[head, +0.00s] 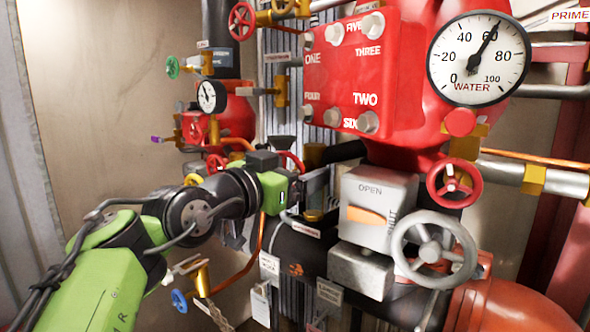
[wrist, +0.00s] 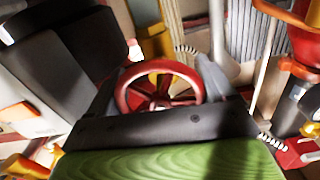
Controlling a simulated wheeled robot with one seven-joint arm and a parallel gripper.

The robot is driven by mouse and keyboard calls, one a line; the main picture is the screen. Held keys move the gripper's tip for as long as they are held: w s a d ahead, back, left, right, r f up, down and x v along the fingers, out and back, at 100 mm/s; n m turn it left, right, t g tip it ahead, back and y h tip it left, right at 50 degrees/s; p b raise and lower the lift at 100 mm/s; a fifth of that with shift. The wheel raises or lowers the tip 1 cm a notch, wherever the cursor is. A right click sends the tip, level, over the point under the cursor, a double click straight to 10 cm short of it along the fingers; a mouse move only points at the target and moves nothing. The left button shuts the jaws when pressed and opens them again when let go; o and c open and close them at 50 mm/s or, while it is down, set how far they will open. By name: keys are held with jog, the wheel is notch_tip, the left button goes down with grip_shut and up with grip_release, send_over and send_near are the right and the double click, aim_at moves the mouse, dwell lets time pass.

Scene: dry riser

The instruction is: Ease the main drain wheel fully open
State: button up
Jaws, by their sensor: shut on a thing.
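A red spoked handwheel (wrist: 122,98) sits between the two dark fingers of my gripper (wrist: 162,82) in the wrist view. The fingers are shut on its rim from both sides. The near edge of the wheel is hidden behind the gripper body. In the head view my gripper (head: 316,186) reaches to the pipework left of the white OPEN box, and part of a red wheel (head: 291,158) shows just behind it. I cannot read a label that names this wheel as the main drain.
A grey handwheel (head: 434,249) and the white OPEN box (head: 379,208) stand close on the right. A smaller red wheel (head: 454,183) is above them. The water gauge (head: 478,60) reads near 60. A blue-handled valve (head: 180,300) is below my arm. Bare wall is at left.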

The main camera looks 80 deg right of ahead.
jog(key=n+p, duration=0.2)
jog(key=n, duration=0.3)
jog(key=shift+f+n, duration=0.15)
jog(key=shift+n, duration=0.25)
dwell(0.4)
jog(key=o, duration=0.9)
jog(key=b+v, duration=0.1)
jog(key=v, duration=1.4)
jog(key=shift+w+a, duration=0.15)
jog(key=shift+a, duration=0.15)
